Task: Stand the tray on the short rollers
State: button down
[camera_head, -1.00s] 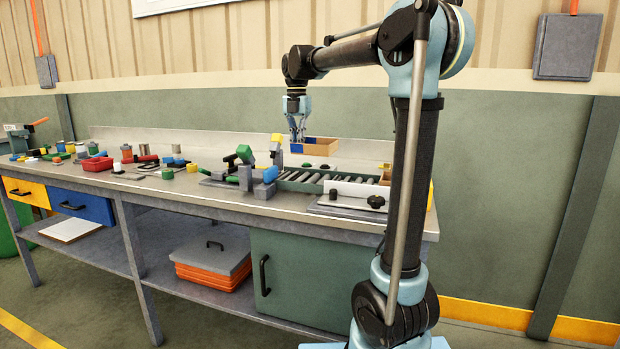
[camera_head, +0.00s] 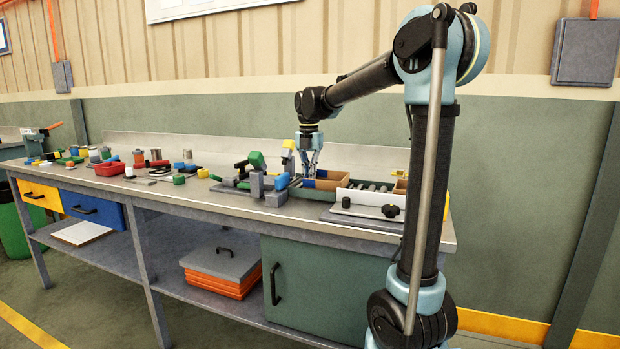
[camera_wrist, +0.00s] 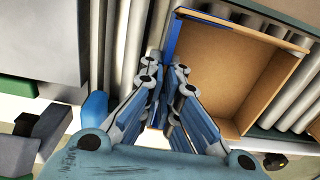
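The tray is an open tan box with a blue side; in the head view the tray (camera_head: 326,185) is level, low over the roller track. It also shows in the wrist view (camera_wrist: 225,80), upright, its floor facing me. My gripper (camera_head: 309,175) is at the tray's left end. In the wrist view my gripper (camera_wrist: 165,72) has its fingers closed on either side of the blue wall. The rollers (camera_head: 372,187) show to the right of the tray, and rollers (camera_wrist: 128,45) also show left of it in the wrist view. I cannot tell whether the tray's underside touches them.
A white guide plate (camera_head: 368,197) with black knobs stands in front of the rollers. A second tan box (camera_head: 400,186) is at the track's right end. A grey and green fixture (camera_head: 258,178) stands close left of my gripper. Several small parts lie farther left on the bench.

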jog(key=shift+f, duration=0.15)
jog(key=c, duration=1.8)
grip_release()
notch_tip(320, 180, up, 12)
